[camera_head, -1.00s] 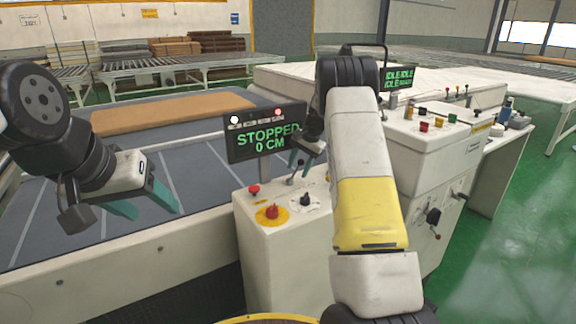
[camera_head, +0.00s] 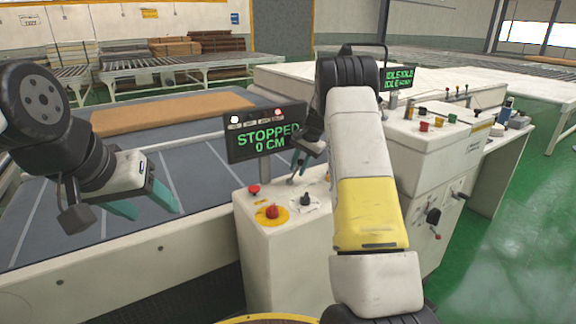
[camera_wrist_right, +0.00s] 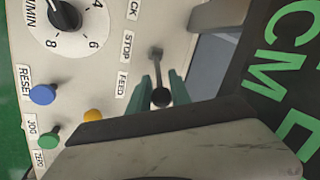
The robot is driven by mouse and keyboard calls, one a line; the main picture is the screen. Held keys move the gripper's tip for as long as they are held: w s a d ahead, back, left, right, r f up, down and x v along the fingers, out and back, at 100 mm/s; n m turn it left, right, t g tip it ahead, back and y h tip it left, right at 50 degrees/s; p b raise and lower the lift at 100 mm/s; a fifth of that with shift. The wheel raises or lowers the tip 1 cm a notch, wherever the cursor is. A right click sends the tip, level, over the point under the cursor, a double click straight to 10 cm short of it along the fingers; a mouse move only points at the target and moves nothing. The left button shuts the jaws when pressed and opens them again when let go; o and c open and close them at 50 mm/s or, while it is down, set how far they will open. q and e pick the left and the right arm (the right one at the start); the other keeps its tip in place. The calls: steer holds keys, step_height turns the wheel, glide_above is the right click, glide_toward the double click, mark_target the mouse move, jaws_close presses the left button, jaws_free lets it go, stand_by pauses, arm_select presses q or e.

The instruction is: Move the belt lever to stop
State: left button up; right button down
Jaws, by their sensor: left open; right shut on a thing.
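The belt lever (camera_wrist_right: 157,70) has a grey stem and a round black knob. It stands in the right wrist view beside the BACK/STOP/FEED labels. Its base is level with STOP, and its knob appears near FEED, though the viewing angle makes its exact setting hard to tell. My right gripper (camera_wrist_right: 161,93) is shut on the lever, with its teal fingers on either side of the knob. In the head view, my right gripper (camera_head: 298,170) hides most of the lever at the control box. The display (camera_head: 265,135) reads STOPPED 0 CM. My left gripper (camera_head: 150,204) is open and empty above the grey belt.
The control box (camera_head: 285,255) carries a red emergency button (camera_head: 272,212) on yellow, a smaller red button (camera_head: 254,190) and a black dial (camera_head: 306,200). A brown mattress-like slab (camera_head: 170,110) lies on the grey bed (camera_head: 70,215). A second control cabinet (camera_head: 440,150) stands to the right.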

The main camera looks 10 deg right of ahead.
steer(key=shift+a+r, duration=0.1)
stand_by(0.8)
steer(key=shift+s+a+r+t+h, duration=0.15)
steer(key=shift+a+h, duration=0.2)
steer(key=shift+h, duration=0.2)
steer(key=shift+s+a+r+t+h, duration=0.15)
steer(key=shift+a+h, duration=0.15)
steer(key=shift+h, duration=0.25)
steer(key=shift+s+a+r+n+t+h, duration=0.15)
steer(key=shift+a+t+h, duration=0.15)
steer(key=shift+h, duration=0.4)
steer(key=shift+s+a+n+t+h, duration=0.1)
steer(key=shift+a+n+t+h, duration=0.2)
steer(key=shift+h, duration=0.4)
steer(key=shift+s+a+r+n+t+h, duration=0.1)
steer(key=shift+a+t+h, duration=0.1)
steer(key=shift+a+h, duration=0.35)
steer(key=shift+d, duration=0.15)
steer(key=c, duration=1.2)
jaws_free()
steer(key=shift+f, duration=0.1)
